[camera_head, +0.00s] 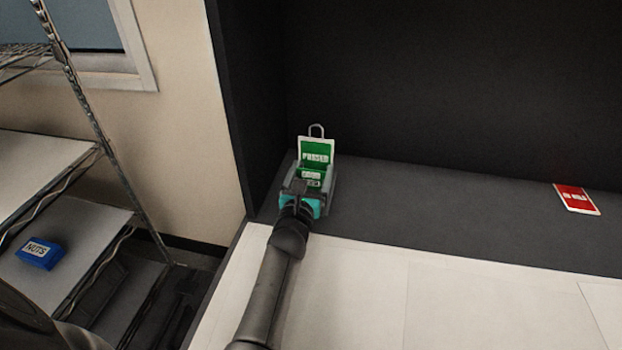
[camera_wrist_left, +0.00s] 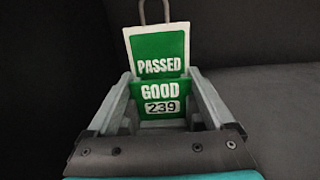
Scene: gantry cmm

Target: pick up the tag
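A green tag marked PASSED, with a white border and a wire loop on top, stands upright on the dark surface in the head view (camera_head: 316,150); it also shows in the left wrist view (camera_wrist_left: 158,50). Just below and nearer is a green piece marked GOOD 239 (camera_wrist_left: 160,102); I cannot tell whether it is joined to the tag. My left gripper (camera_head: 314,178) reaches in from the front, its fingers spread wide on either side of the green piece. Whether they touch it is unclear. My right gripper is not in view.
A red card (camera_head: 577,198) with white lettering lies at the right of the dark surface. Dark walls rise behind and left of the tag. A wire shelf rack at left holds a blue NUTS box (camera_head: 40,254). The pale front surface (camera_head: 440,295) is clear.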

